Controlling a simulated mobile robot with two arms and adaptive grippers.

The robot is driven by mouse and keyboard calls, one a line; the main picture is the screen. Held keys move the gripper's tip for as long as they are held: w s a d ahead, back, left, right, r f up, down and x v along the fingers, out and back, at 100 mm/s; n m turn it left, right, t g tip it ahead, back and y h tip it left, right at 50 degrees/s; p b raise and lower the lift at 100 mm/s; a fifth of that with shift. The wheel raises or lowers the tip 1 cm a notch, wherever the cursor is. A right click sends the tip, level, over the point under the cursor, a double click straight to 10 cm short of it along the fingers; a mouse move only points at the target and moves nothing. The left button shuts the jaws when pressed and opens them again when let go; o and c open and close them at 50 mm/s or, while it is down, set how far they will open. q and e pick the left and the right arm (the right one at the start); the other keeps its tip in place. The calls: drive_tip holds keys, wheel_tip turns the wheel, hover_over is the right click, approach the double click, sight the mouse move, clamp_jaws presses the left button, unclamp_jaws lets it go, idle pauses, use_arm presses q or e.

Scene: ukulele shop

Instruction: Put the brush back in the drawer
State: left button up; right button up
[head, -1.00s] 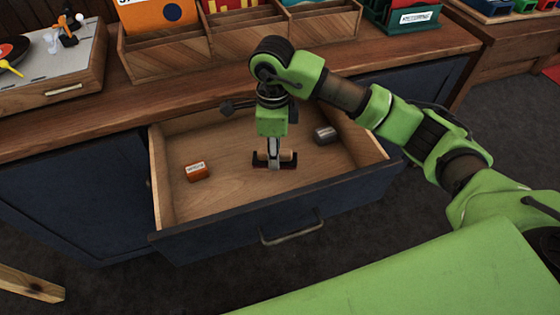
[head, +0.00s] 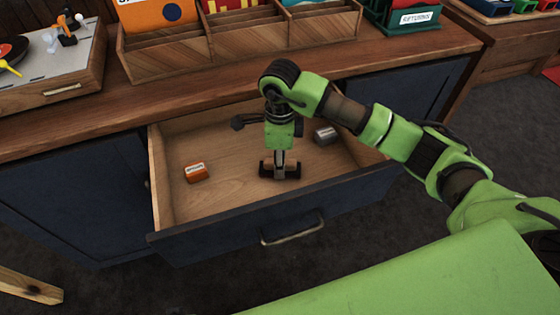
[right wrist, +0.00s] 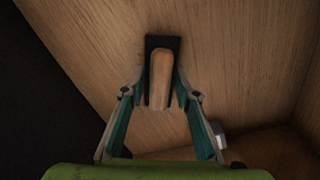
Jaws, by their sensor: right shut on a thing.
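The brush (head: 264,171) is dark with a pale wooden back. It is inside the open drawer (head: 215,212), near the middle. My right gripper (head: 279,167) points down into the drawer and is shut on the brush. In the right wrist view the wooden back of the brush (right wrist: 161,78) shows between the two fingers (right wrist: 160,100), with the drawer's wooden floor close behind it. I cannot tell whether the brush touches the floor. My left gripper is not in view.
In the drawer, an orange box (head: 195,172) lies left and a grey box (head: 326,134) lies right at the back. The drawer floor between them is mostly clear. A wooden divided rack (head: 240,45) stands on the counter (head: 75,124) behind.

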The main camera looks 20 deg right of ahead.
drive_tip(key=o, duration=1)
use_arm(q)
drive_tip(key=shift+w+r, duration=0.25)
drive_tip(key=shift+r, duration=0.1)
use_arm(e)
drive_tip(key=shift+r, duration=0.1)
drive_tip(key=shift+r, duration=0.1)
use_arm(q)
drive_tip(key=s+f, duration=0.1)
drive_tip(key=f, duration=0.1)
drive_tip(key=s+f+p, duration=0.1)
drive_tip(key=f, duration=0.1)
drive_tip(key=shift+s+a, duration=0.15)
use_arm(e)
wheel_tip(320, 180, up, 12)
drive_tip(key=shift+f, duration=0.1)
